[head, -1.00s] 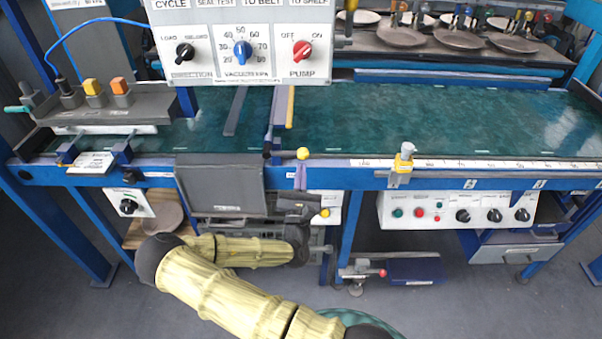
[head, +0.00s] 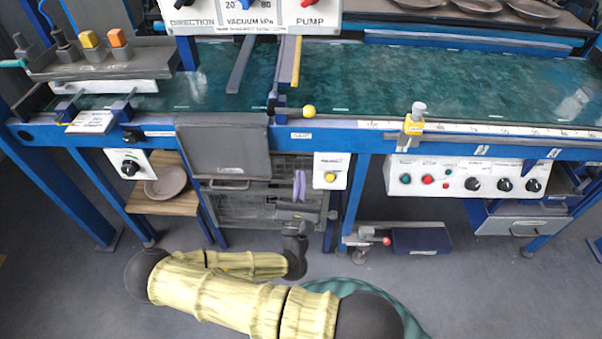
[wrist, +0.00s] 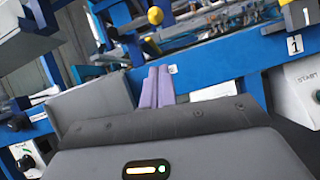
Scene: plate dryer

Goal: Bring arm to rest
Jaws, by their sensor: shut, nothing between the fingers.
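My gripper (head: 299,186) is in front of the dryer's frame, below the green belt. Its purple fingers stand close together, pointing up, with nothing between them. In the wrist view the two purple fingers (wrist: 158,87) also show side by side, in front of the blue frame. My arm is folded low, its yellow-sleeved links lying across the bottom of the head view. The gripper stands apart from the yellow-button box on its right, as far as the head view shows.
A grey panel (head: 222,146) hangs left of my gripper, and a box with a yellow button (head: 330,172) is at its right. A control box (head: 470,178) hangs further right. A brown plate (head: 166,182) lies on a wooden shelf (head: 176,204). The floor (head: 400,280) in front is largely clear.

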